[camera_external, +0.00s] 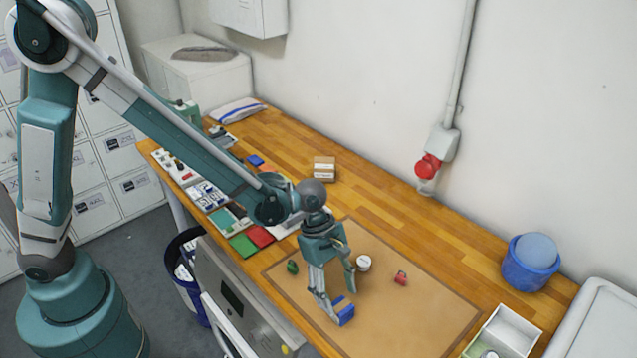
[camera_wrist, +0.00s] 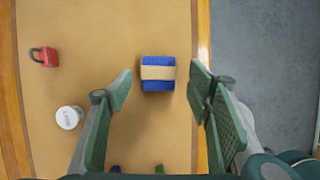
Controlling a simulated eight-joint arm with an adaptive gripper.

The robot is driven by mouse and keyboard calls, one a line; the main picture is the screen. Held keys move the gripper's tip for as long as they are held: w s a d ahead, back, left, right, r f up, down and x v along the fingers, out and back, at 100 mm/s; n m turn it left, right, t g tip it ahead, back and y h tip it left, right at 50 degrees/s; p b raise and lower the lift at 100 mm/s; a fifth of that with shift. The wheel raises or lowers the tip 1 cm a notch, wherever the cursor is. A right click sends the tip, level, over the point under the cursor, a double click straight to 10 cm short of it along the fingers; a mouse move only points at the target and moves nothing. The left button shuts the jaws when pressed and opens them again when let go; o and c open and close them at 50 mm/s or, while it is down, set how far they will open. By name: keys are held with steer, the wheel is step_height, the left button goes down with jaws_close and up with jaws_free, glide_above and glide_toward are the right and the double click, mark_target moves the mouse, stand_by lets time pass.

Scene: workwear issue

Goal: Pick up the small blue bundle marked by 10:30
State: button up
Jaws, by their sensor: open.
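A small blue bundle with a tan band around it (camera_wrist: 158,62) lies on the tan mat in the wrist view. It also shows in the external view (camera_external: 346,315), partly covered by my gripper. No "10:30" mark can be read on it. My gripper (camera_wrist: 161,88) is open and empty above the mat, with one finger to the left of the bundle and the other to the right. A clear gap shows between each finger and the bundle. The external view shows my gripper (camera_external: 338,293) pointing down over the bundle, near the mat's front edge.
On the mat (camera_external: 420,315) are a red padlock (camera_external: 400,278), a white round container (camera_external: 363,263) and a small green item (camera_external: 292,267). A white open box (camera_external: 517,330) and a blue tub (camera_external: 528,275) stand to the right. Papers and cloths crowd the table's left side.

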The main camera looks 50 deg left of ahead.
mark_target(341, 305)
steer(key=shift+x, duration=2.55)
steer(key=shift+w, duration=0.15)
steer(key=shift+c, duration=0.5)
steer(key=c, duration=0.9)
